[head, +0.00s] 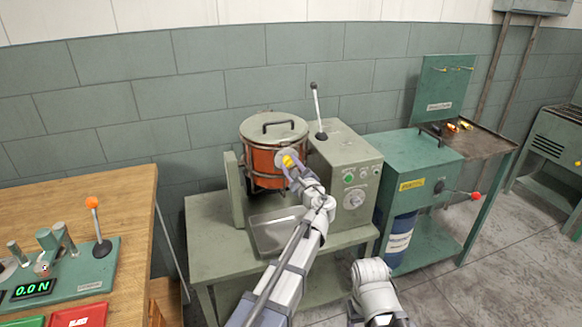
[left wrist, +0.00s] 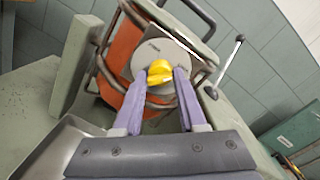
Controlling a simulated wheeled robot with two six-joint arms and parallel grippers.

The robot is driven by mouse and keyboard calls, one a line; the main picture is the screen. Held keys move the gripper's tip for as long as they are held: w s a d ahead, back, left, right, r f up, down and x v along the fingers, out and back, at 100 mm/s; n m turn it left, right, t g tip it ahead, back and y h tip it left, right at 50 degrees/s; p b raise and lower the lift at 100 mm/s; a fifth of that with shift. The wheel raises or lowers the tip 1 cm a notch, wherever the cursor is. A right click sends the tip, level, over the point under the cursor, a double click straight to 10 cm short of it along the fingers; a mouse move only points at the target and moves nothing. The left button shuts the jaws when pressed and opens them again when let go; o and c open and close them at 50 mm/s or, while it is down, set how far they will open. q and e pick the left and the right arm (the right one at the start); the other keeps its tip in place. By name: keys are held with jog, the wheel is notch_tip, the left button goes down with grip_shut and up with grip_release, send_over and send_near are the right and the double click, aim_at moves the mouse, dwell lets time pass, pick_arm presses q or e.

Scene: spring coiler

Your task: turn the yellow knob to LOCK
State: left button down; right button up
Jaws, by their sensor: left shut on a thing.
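The yellow knob (left wrist: 159,73) sits on a round grey plate (left wrist: 183,58) on the front of an orange drum. In the head view the knob (head: 288,162) shows just beyond my left gripper (head: 292,167). In the left wrist view my left gripper (left wrist: 160,84) has its two purple fingers on either side of the knob, shut on it. The marking on the plate is too small to read, so I cannot tell where the knob points. My right gripper cannot be made out; only part of my right arm shows at the bottom of the head view.
The orange drum (head: 262,160) has a grey lid and stands in a green-grey machine with a control box (head: 346,165) and black-knobbed lever (head: 317,105). A metal tray (head: 275,236) lies below. A wooden bench (head: 135,215) is at left, a green machine (head: 425,165) at right.

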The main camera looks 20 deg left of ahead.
pick_arm(q)
jog(key=shift+m, duration=0.7)
jog(key=c, duration=0.5)
grip_release()
jog(key=shift+v, duration=3.9)
